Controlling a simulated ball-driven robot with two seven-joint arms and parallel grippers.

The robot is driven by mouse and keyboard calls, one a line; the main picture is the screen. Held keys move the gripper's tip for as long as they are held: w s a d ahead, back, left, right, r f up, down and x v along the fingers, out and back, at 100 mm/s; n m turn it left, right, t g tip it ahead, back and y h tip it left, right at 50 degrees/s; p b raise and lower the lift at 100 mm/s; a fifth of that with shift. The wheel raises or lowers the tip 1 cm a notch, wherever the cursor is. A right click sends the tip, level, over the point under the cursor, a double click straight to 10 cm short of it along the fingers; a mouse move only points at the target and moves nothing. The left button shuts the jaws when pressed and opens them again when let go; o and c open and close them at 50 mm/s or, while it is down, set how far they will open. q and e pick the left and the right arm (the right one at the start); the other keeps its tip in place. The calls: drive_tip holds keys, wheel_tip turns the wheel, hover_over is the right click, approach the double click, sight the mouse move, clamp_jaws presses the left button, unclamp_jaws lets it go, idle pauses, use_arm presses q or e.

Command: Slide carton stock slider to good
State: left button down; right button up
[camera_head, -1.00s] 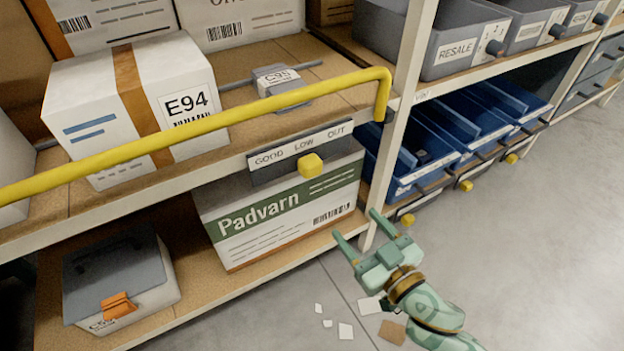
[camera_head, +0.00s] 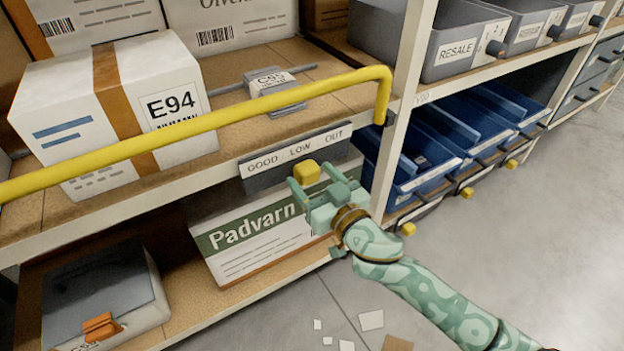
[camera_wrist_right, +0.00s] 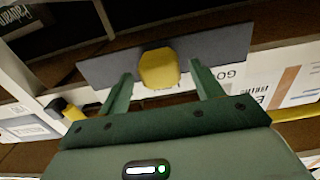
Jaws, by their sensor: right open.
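The stock slider is a yellow knob (camera_head: 306,172) on a dark plate (camera_head: 270,178) with a white label strip (camera_head: 295,150) reading GOOD, LOW, OUT, fixed to the shelf's front edge. The knob sits below LOW, between GOOD and OUT. My right gripper (camera_head: 318,185) is open, with its fingers pointing at the knob. In the right wrist view the knob (camera_wrist_right: 159,69) shows ahead of and between the two open fingers (camera_wrist_right: 160,92); I cannot tell whether they touch it. My left gripper is not in view.
A yellow rail (camera_head: 200,125) runs above the slider along the shelf front. A white E94 carton (camera_head: 110,110) stands on the shelf and a Padvarn carton (camera_head: 255,235) below. Blue bins (camera_head: 425,160) sit right of the white post (camera_head: 400,110).

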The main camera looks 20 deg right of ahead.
sight(263, 180)
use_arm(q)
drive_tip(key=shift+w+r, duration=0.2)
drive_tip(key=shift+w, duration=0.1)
use_arm(e)
drive_tip(key=shift+w, duration=0.25)
